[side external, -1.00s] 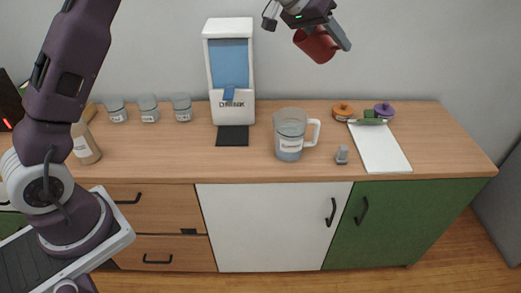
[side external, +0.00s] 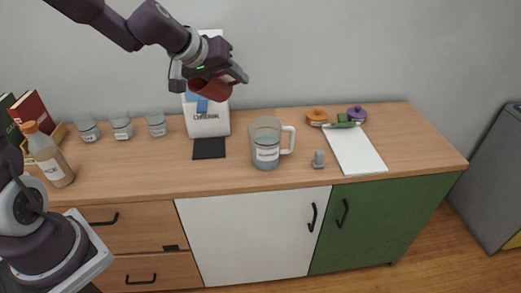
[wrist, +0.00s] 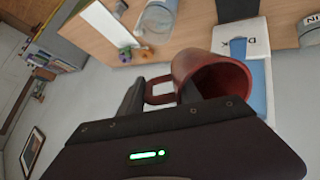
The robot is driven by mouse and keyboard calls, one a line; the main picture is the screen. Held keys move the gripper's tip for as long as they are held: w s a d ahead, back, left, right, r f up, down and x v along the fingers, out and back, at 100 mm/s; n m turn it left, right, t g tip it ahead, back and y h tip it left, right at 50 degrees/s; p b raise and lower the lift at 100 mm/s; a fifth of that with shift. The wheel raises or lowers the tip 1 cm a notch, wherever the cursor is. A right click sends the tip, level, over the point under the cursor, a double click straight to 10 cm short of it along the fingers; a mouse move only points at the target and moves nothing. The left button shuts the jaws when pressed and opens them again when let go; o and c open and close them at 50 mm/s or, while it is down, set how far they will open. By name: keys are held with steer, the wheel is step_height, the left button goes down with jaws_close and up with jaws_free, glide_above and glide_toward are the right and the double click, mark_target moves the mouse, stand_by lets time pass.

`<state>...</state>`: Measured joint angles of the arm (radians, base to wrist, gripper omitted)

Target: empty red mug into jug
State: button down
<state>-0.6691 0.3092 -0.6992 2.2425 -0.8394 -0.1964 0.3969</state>
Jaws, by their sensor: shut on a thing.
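My gripper (side external: 209,78) is shut on the red mug (side external: 210,90) and holds it in the air in front of the drink dispenser, above and to the left of the jug. In the wrist view the red mug (wrist: 207,75) is tilted between my fingers, with its opening toward the camera. What is inside it I cannot tell. The clear jug (side external: 266,143) with a white handle and label stands upright on the counter, with some bluish content low in it. The jug also shows in the wrist view (wrist: 158,20).
The white drink dispenser (side external: 207,122) stands behind the mug, with a black mat (side external: 209,148) in front. Glass jars (side external: 122,126) and a juice bottle (side external: 50,160) are at left. A white board (side external: 357,152), a small grey object (side external: 318,160) and orange and purple pots (side external: 316,115) are at right.

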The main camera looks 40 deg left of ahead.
stand_by(0.5)
steer(key=shift+s+d+f+m+g+h, duration=0.6)
steer(key=shift+s+d+f+m+g, duration=0.85)
steer(key=shift+s+d+g, duration=1.1)
steer(key=s+a+f+g+y, duration=0.1)
steer(key=s+a+f, duration=0.2)
steer(key=a+f, duration=0.35)
steer(key=s+a+f+g, duration=0.2)
steer(key=s+a+f, duration=0.25)
steer(key=a, duration=0.35)
steer(key=s+a+f+g+y, duration=0.1)
steer(key=s+a+f, duration=0.2)
steer(key=a+f, duration=0.35)
steer(key=shift+m, duration=0.35)
steer(key=shift+w+f, duration=0.15)
steer(key=shift+f, duration=3.3)
steer(key=c, duration=0.7)
jaws_free()
steer(key=shift+c, duration=0.2)
